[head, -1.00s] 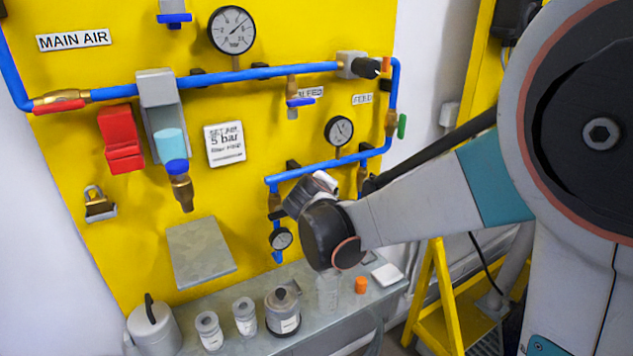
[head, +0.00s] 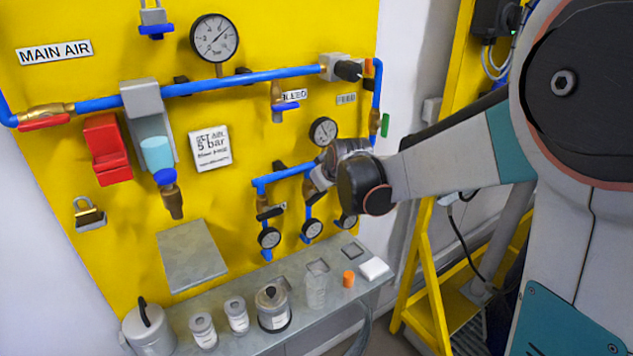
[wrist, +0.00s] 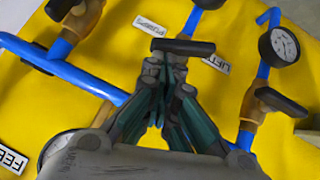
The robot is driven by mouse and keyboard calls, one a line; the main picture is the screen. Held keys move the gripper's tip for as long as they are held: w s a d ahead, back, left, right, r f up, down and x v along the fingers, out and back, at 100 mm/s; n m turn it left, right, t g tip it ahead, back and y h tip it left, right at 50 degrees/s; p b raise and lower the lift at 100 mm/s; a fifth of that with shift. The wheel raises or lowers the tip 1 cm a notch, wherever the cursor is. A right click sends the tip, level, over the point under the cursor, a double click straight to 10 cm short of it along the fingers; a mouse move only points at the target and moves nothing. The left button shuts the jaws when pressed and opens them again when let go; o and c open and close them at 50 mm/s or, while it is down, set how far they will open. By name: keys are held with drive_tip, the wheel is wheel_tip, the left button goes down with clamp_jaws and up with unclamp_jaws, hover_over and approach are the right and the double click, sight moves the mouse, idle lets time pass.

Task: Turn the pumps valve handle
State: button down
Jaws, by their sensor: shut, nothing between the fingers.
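In the wrist view, my gripper (wrist: 165,70) has its fingers together and empty. Its tips are just below a black bar handle (wrist: 183,47); I cannot tell whether they touch it. The body of that handle's valve is mostly hidden behind the fingers. A small label, perhaps PUMPS (wrist: 149,27), lies beside it, and a LIFT label (wrist: 216,64) is on its other side. Another brass valve (wrist: 258,105) with a black handle is at right, and one more (wrist: 82,15) at upper left. In the head view my gripper (head: 322,177) is at the lower blue pipe, partly hidden by my wrist.
The yellow panel carries a blue pipe (head: 230,77), a red block (head: 106,149) and gauges (head: 214,38). Below is a grey shelf (head: 205,353) with a canister (head: 150,328), several jars and an orange cap (head: 348,279).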

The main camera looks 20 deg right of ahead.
drive_tip(key=shift+d, duration=0.2)
drive_tip(key=shift+w+d+f, duration=0.1)
drive_tip(key=shift+d, duration=0.05)
drive_tip(key=shift+w+d+f, duration=0.1)
drive_tip(key=shift+d, duration=0.25)
idle(0.7)
